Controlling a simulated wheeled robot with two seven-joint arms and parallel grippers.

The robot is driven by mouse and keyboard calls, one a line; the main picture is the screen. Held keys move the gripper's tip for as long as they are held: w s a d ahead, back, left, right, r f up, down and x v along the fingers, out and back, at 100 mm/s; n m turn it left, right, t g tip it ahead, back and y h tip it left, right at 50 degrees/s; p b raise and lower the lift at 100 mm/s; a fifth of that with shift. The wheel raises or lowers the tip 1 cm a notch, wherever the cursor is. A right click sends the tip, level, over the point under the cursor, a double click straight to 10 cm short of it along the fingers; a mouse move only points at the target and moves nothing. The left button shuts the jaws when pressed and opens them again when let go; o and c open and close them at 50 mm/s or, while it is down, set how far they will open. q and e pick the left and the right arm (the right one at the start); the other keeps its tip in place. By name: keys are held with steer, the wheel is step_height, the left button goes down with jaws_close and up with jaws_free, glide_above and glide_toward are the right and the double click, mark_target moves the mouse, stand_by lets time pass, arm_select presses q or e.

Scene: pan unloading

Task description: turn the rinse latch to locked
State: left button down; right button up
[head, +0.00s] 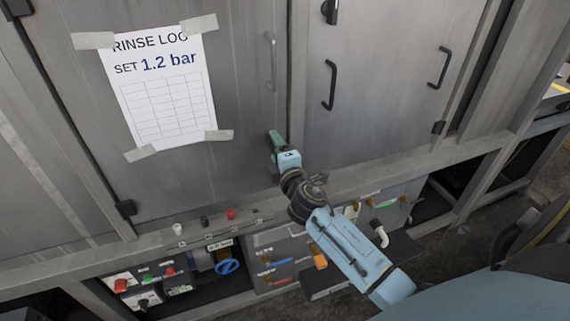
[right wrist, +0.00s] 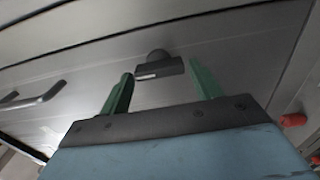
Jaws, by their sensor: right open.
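My right gripper (head: 275,140) reaches up to the grey cabinet front in the head view, its green fingers close to the panel. The right wrist view shows the same gripper (right wrist: 160,72) open, with its two green fingers apart and nothing held. A dark latch (right wrist: 158,67) with a flat bar and a round hub sits on the panel just ahead of and between the fingertips. Its bar lies roughly across the gap, and a small pale label strip shows on it. I cannot tell whether a finger touches it. In the head view my gripper hides the latch. My left gripper is not in view.
A taped rinse log sheet (head: 158,88) hangs on the left door. A grey door handle (head: 272,62) is above my gripper, and a black handle (head: 330,85) is to the right. A ledge below carries a red button (head: 231,214). A blue handwheel (head: 228,266) is lower down.

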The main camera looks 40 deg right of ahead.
steer(key=v, duration=1.2)
steer(key=shift+s, duration=0.25)
steer(key=shift+a, duration=0.1)
steer(key=s+a+f+m+g+y, duration=0.1)
steer(key=s+f+m+g, duration=0.15)
steer(key=f, duration=0.85)
steer(key=s+a+f+m+g+y, duration=0.1)
steer(key=s+a+f+g, duration=0.2)
steer(key=f, duration=0.7)
steer(key=s+f+m+g+y, duration=0.1)
steer(key=s+f+m+g, duration=0.2)
steer(key=f, duration=0.8)
steer(key=s+f+m+g, duration=0.2)
steer(key=s+f, duration=0.4)
steer(key=s, duration=0.4)
steer(key=s+a+f+m+g, duration=0.1)
steer(key=s+f+m+g, duration=0.1)
steer(key=s+f, duration=0.4)
steer(key=s+a+f+m+g+y, duration=0.1)
steer(key=s+f+g, duration=0.3)
steer(key=s, duration=1.1)
step_height(320, 180, down, 2)
steer(key=shift+m, duration=0.75)
steer(key=shift+s, duration=0.15)
